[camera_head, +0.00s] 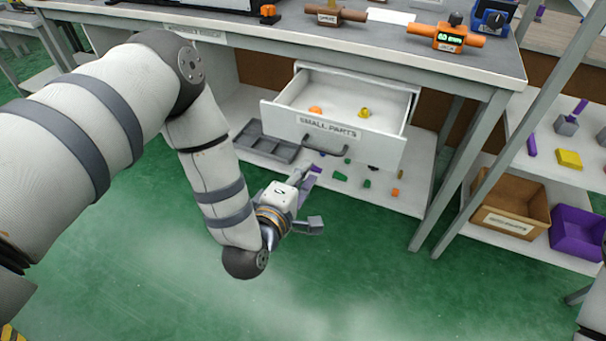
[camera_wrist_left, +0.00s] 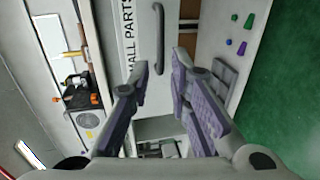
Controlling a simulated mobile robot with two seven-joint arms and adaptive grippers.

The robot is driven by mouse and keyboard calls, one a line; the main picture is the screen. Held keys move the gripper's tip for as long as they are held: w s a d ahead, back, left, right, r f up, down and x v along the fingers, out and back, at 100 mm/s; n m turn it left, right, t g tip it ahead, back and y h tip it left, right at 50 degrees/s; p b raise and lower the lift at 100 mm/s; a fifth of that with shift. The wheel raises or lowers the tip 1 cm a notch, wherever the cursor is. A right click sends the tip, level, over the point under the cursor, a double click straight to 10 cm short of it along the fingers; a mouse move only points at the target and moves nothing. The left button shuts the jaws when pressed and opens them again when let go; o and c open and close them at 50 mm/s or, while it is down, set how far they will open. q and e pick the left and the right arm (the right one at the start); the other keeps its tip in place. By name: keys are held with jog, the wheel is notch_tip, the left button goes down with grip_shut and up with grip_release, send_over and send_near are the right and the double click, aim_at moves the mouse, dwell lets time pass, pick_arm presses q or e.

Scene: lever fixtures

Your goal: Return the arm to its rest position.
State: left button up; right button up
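My left arm comes in from the left in the head view. Its gripper (camera_head: 314,197) is below and in front of the open white drawer marked SMALL PARTS (camera_head: 372,142). In the left wrist view the two purple-padded fingers (camera_wrist_left: 160,66) are apart with nothing between them. The drawer's grey handle (camera_wrist_left: 159,38) lies beyond the fingertips, and the fingers appear clear of it. The drawer is pulled out under the bench and holds an orange piece (camera_head: 315,109) and a yellow piece (camera_head: 364,112). My right gripper is not in view.
The workbench (camera_head: 330,40) has tools and pipe fixtures on top. Its lower shelf (camera_head: 408,196) holds a grey tray (camera_head: 262,146) and several small coloured parts. At right a shelf carries a brown bin (camera_head: 512,204) and a purple bin (camera_head: 577,232). The green floor (camera_head: 340,285) in front is clear.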

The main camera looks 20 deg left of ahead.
pick_arm(q)
jog(key=shift+s+r, duration=0.1)
jog(key=shift+s, duration=0.2)
jog(key=s+f+m+g+p, duration=0.1)
jog(key=s+f+m+g, duration=0.45)
jog(key=s, duration=0.55)
jog(key=s+f+m+g+p, duration=0.1)
jog(key=s+f+m+g, duration=0.45)
jog(key=s, duration=0.45)
jog(key=s+a+m+g, duration=0.2)
jog(key=s+m+g, duration=0.1)
jog(key=s, duration=0.7)
jog(key=s+a+m+g, duration=0.3)
jog(key=s+g, duration=0.1)
jog(key=s, duration=0.6)
jog(key=shift+s+a+r+y, duration=0.15)
jog(key=shift+s+r+y, duration=0.15)
jog(key=shift+r, duration=0.1)
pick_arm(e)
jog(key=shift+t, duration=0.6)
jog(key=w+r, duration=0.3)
